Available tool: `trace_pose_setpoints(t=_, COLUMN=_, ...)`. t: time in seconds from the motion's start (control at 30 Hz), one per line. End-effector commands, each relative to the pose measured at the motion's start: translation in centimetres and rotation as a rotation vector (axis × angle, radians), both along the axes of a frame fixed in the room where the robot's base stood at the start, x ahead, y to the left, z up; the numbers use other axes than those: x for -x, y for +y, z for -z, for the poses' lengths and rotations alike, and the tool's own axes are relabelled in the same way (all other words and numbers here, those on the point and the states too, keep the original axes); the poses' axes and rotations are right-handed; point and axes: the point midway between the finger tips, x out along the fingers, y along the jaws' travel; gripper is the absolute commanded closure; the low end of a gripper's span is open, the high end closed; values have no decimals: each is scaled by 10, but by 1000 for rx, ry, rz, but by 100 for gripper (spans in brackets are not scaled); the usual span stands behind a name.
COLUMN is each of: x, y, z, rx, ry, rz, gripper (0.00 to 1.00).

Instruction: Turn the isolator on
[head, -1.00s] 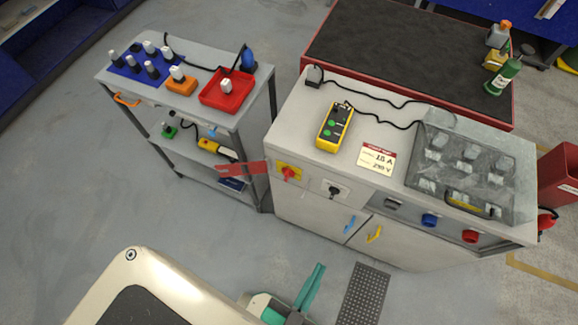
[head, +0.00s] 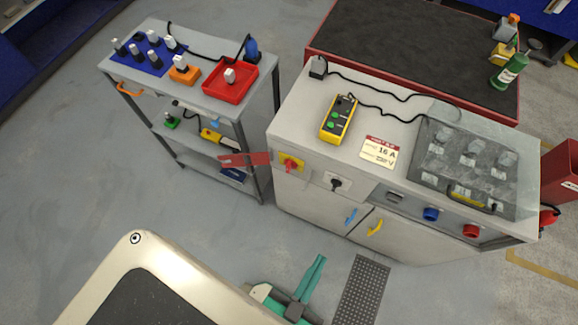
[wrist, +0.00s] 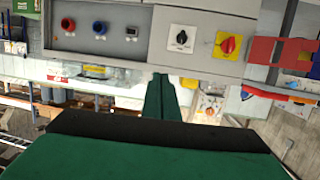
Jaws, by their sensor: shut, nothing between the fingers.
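The isolator looks to be the red rotary knob (head: 291,165) on a yellow plate at the left end of the cabinet front. In the wrist view, which is upside down, the red knob (wrist: 228,45) shows at upper right, its handle slightly tilted. A black rotary knob (head: 336,184) on a white plate sits beside it; it also shows in the wrist view (wrist: 181,39). My gripper (head: 319,262) has green fingers that are shut and empty. It is in front of the cabinet, low in the head view, apart from both knobs. In the wrist view its fingertips (wrist: 160,77) point towards the cabinet.
A red slotted flap (head: 245,160) juts out left of the yellow plate. Blue (head: 431,214) and red (head: 471,231) round sockets sit farther right on the cabinet front. A tool trolley (head: 190,87) stands at left. A dark perforated floor mat (head: 361,290) lies before the cabinet.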

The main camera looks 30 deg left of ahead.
Motion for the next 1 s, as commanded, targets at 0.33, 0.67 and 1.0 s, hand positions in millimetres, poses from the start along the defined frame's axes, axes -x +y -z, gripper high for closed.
trace_pose_setpoints(t=0.33, x=-28, y=52, z=41, rx=-40, ry=-72, rz=-22, gripper=72)
trace_pose_setpoints(t=0.67, x=-86, y=169, z=90, rx=-52, ry=-200, rz=-91, gripper=72)
trace_pose_setpoints(t=1.0, x=-107, y=208, z=100, rx=-34, ry=-235, rz=-117, gripper=72)
